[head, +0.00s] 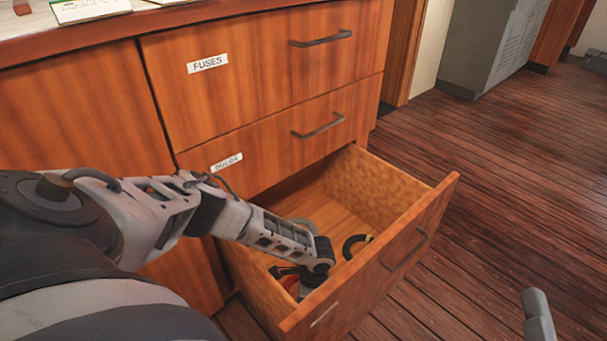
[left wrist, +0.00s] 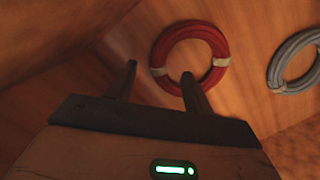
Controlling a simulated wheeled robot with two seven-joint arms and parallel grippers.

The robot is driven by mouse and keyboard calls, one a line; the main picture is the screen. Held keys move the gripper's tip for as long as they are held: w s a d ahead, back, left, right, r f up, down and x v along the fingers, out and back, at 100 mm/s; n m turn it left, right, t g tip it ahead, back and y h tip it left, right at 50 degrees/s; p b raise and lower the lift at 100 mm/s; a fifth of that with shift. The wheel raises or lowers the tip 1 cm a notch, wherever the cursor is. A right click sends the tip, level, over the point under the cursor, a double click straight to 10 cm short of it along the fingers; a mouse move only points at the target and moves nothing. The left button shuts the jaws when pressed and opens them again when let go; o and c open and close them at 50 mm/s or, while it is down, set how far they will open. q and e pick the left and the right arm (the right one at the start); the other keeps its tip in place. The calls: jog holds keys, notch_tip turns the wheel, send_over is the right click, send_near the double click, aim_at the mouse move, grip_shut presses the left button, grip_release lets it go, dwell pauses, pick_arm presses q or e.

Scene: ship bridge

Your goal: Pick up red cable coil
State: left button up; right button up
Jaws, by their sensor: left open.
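The red cable coil (left wrist: 190,28) lies flat on the drawer floor in the left wrist view, a ring with pale tape bands. My left gripper (left wrist: 159,69) is open and empty. One fingertip appears over the coil's near part and the other is to its left; I cannot tell whether they touch it. In the head view my left arm reaches down into the open bottom drawer (head: 408,256). There a bit of red coil (head: 290,283) shows beside the gripper, mostly hidden by my arm. My right gripper is not recognizable.
A grey coil (left wrist: 277,67) lies to the right of the red one. A black coil (head: 350,243) lies near the drawer front. The drawer walls rise around the gripper. The closed FUSES drawer (head: 250,80) and another closed drawer (head: 275,142) are above.

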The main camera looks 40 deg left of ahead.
pick_arm(q)
jog(key=f+b, duration=0.2)
jog(key=f, duration=0.3)
jog(key=shift+s+a+b, duration=0.2)
jog(key=shift+a+b, duration=0.1)
jog(key=shift+b, duration=0.1)
jog(key=shift+f, duration=0.1)
grip_shut()
pick_arm(e)
notch_tip(320, 180, up, 6)
jog(key=n+t+y, duration=0.1)
jog(key=n+y, duration=0.1)
jog(key=n+t+y, duration=0.1)
jog(key=n+y, duration=0.1)
jog(key=n, duration=0.1)
jog(key=shift+d+f+n, duration=0.1)
jog(key=shift+f+n, duration=0.05)
jog(key=shift+n, duration=0.15)
pick_arm(q)
jog(key=shift+r, duration=0.2)
